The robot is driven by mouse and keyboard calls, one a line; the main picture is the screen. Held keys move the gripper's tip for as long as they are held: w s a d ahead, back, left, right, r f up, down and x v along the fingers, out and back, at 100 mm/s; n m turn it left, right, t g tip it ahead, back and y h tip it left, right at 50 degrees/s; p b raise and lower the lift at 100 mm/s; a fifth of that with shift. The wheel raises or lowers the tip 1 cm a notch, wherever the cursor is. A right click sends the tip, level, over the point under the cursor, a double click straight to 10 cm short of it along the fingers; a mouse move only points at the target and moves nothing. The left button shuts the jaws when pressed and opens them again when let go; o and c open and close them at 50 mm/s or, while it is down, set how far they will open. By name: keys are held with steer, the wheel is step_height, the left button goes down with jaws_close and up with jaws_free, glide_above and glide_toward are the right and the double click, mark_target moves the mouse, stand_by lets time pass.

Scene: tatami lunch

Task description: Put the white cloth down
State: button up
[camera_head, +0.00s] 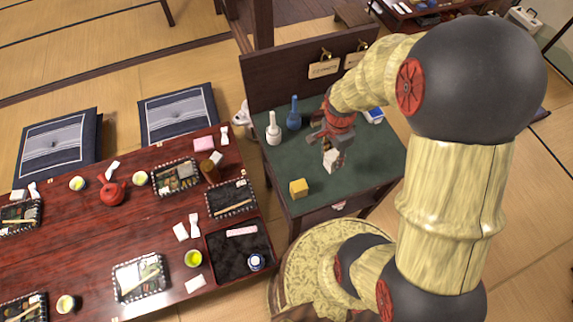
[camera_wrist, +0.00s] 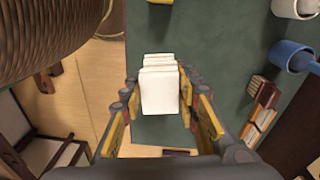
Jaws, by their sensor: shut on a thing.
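The white cloth (camera_head: 331,160) is a small folded block held in my gripper (camera_head: 334,152) over the green-topped side table (camera_head: 375,158). In the wrist view the cloth (camera_wrist: 158,92) shows its stacked folds between the two fingers of my gripper (camera_wrist: 157,82). The fingers are shut on its sides. The green tabletop (camera_wrist: 215,45) shows beyond and below it. Whether the cloth's underside touches the tabletop cannot be told.
A brush (camera_wrist: 262,92) lies right of my gripper in the wrist view. The red-brown dining table (camera_head: 90,240) at left is crowded with trays and cups.

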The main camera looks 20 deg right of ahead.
steer(key=shift+w+a+r+m+y, duration=0.15)
steer(key=shift+w+a+r+m, duration=0.05)
steer(key=shift+w+a+m, duration=0.2)
steer(key=shift+w+a+r+m+y, duration=0.15)
steer(key=shift+w+m, duration=0.15)
steer(key=shift+w, duration=0.2)
steer(key=w+a+f+b, duration=0.1)
steer(key=w+a+f, duration=0.1)
steer(key=a+f, duration=0.1)
steer(key=w+a+f+b, duration=0.1)
steer(key=w+a+f, duration=0.2)
steer(key=w+a+f+b, duration=0.1)
steer(key=w+a+f, duration=0.1)
steer(key=w+a, duration=0.1)
steer(key=shift+w+a+f, duration=0.2)
steer(key=shift+a+f, duration=0.2)
steer(key=shift+w+a+f, duration=0.15)
steer(key=shift+a+f, duration=0.05)
steer(key=shift+f, duration=0.15)
steer(key=f, duration=0.1)
steer(key=f+b, duration=0.1)
steer(key=f, duration=0.1)
steer(key=shift+w+a+f, duration=0.15)
steer(key=shift+a, duration=0.05)
steer(key=shift+c, duration=0.4)
steer(key=o, duration=1.1)
